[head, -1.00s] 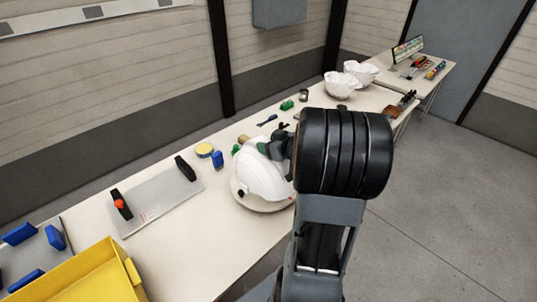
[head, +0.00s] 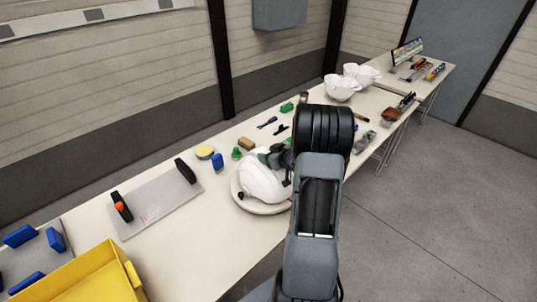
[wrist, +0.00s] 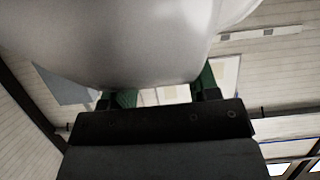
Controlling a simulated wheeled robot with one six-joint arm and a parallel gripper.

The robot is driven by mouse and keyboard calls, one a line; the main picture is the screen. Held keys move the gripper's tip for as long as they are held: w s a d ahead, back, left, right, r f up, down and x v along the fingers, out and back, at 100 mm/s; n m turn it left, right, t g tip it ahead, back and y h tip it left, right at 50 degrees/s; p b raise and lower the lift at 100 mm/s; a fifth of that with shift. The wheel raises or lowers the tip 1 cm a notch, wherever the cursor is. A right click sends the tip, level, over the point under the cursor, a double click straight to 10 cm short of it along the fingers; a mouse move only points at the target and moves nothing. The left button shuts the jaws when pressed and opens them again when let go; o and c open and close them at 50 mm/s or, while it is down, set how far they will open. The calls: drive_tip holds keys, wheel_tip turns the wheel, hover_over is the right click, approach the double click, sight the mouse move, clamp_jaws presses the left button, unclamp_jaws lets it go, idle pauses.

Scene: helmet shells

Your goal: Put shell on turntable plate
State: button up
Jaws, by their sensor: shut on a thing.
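The white helmet shell (head: 262,180) is at the round turntable plate (head: 250,205) in the head view, over its surface. I cannot tell whether the shell touches the plate. My gripper (head: 276,156) is at the shell's upper right side and shut on it. In the wrist view the shell (wrist: 120,40) fills the top of the picture, above the green fingertips (wrist: 165,97). My arm hides the right part of the plate.
A metal board with black clamps (head: 155,200) and a yellow bin (head: 90,275) lie to the left. Blue and green clamps, a yellow round tin (head: 205,152) and a tan block (head: 246,143) lie behind the plate. Two white shells (head: 341,86) stand at the far end.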

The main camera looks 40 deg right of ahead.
drive_tip(key=shift+f, duration=0.2)
drive_tip(key=o, duration=1.5)
drive_tip(key=shift+c, duration=0.2)
